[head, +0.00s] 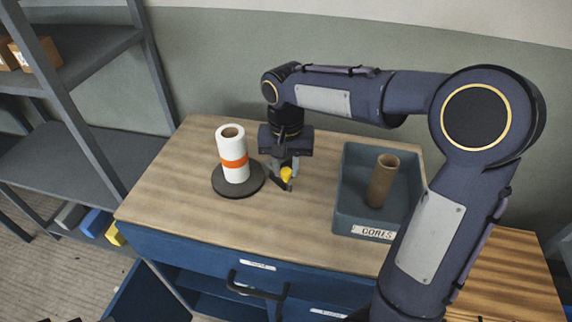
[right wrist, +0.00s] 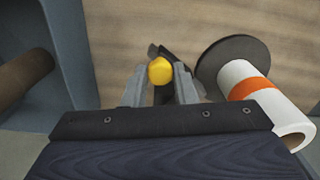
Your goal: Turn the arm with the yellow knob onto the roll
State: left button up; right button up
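The yellow knob (head: 287,174) sits on a short dark arm (head: 289,187) just right of the roll stand on the bench. My right gripper (head: 284,169) reaches down from above. In the right wrist view its fingers are close in on both sides of the yellow knob (right wrist: 160,71), with no clear gap. The dark arm (right wrist: 165,52) shows behind the knob. The white roll with an orange band (head: 233,158) stands upright on a round dark base (head: 250,184); the arm is apart from the roll. The roll (right wrist: 262,98) is right of the fingers in the wrist view. My left gripper is not in view.
A grey-blue bin (head: 347,200) labelled CORES holds a brown cardboard tube (head: 382,181), right of my gripper. The wooden bench top (head: 180,190) is clear at left and front. An open drawer (head: 150,293) is below. Shelving (head: 65,150) stands at left.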

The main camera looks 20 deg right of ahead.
grip_shut()
jog(key=w+a+m+p, duration=0.2)
jog(key=w+a+m, duration=0.3)
jog(key=m, duration=0.4)
jog(key=shift+w+a+m+p, duration=0.3)
jog(key=shift+w+p, duration=0.1)
jog(key=shift+w, duration=0.35)
jog(key=shift+r, duration=0.1)
